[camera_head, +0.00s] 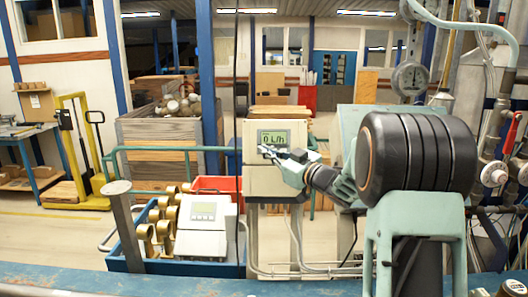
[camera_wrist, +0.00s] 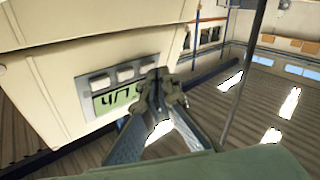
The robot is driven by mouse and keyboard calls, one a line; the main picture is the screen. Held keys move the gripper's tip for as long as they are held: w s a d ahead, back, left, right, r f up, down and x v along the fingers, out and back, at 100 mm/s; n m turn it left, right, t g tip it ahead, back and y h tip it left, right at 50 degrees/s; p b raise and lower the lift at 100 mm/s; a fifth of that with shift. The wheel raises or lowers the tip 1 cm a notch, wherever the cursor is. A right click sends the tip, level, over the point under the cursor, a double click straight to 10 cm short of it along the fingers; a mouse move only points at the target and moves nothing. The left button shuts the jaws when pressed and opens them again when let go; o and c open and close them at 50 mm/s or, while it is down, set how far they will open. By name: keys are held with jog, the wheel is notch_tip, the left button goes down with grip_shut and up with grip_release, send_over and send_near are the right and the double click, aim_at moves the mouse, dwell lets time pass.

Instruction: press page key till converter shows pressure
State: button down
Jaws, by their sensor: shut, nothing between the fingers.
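The converter (camera_head: 255,180) is a cream box on a stand in the head view, with a green display (camera_head: 273,138) reading "0 L/h". In the wrist view the display (camera_wrist: 115,98) appears upside down and partly covered. A row of grey keys (camera_wrist: 125,73) lies along the display's edge. My gripper (camera_head: 268,150) is shut and empty, its tips in front of the panel below the display's left part. In the wrist view my gripper (camera_wrist: 158,84) is at the right end of the key row. I cannot tell whether it touches a key.
A second pale meter (camera_head: 203,225) sits in a blue tray (camera_head: 190,267) with brass fittings. A red bin (camera_head: 215,185) is behind it. A grey post (camera_head: 128,230) stands at the left. Pipes and gauges (camera_head: 409,79) fill the right side.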

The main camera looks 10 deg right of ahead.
jog(key=shift+w+f, duration=0.15)
jog(key=shift+w, duration=0.1)
jog(key=shift+s, duration=0.1)
dwell(0.6)
jog(key=shift+s+r, duration=0.25)
jog(key=shift+s, duration=0.4)
jog(key=shift+w, duration=0.15)
jog(key=shift+w+f, duration=0.1)
jog(key=shift+w, duration=0.2)
jog(key=shift+w+f, duration=0.1)
jog(key=shift+w, duration=0.2)
dwell(0.7)
dwell(0.4)
jog(key=shift+s+a+r+b, duration=0.1)
jog(key=shift+s+b, duration=0.1)
jog(key=shift+s, duration=0.15)
jog(key=shift+s+r+b, duration=0.1)
jog(key=shift+s+b, duration=0.05)
jog(key=shift+s, duration=0.2)
